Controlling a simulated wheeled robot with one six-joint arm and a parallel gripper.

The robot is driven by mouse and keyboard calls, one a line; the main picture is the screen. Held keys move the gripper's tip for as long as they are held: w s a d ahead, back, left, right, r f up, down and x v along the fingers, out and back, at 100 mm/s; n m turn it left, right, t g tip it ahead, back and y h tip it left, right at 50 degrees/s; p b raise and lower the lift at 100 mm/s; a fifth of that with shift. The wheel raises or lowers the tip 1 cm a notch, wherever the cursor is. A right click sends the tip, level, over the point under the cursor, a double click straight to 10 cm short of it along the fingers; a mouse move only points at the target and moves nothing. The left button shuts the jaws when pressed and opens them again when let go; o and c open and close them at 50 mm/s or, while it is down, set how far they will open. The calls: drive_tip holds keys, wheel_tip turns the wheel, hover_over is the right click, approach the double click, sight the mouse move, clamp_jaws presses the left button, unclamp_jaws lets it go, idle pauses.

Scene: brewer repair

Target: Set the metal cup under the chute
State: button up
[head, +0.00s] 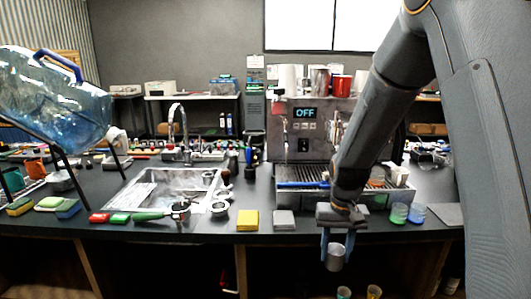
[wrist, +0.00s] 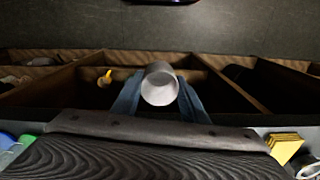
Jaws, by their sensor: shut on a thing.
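A grey metal cup (head: 335,258) hangs between the blue fingers of my gripper (head: 337,248), in front of the counter's front edge and below its top. In the wrist view the cup (wrist: 160,84) sits between the two fingers (wrist: 158,98), its round end facing the camera. My gripper is shut on it. A tall grey unit (head: 254,105), perhaps the grinder, stands left of the coffee machine (head: 308,133), whose display reads OFF. I cannot make out the chute clearly. My arm hides part of the machine's right side.
The black counter (head: 262,198) carries a sink (head: 165,188), yellow (head: 247,220) and grey (head: 284,220) pads along its front, and green (head: 399,213) and blue (head: 417,213) cups at right. Open shelves lie below.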

drive_tip(key=shift+s+f+n, duration=0.2)
drive_tip(key=shift+f+n, duration=0.3)
drive_tip(key=shift+f, duration=0.5)
wheel_tip(320, 180, down, 12)
drive_tip(key=s, duration=0.2)
drive_tip(key=shift+s+r, duration=0.2)
drive_tip(key=shift+s, duration=0.05)
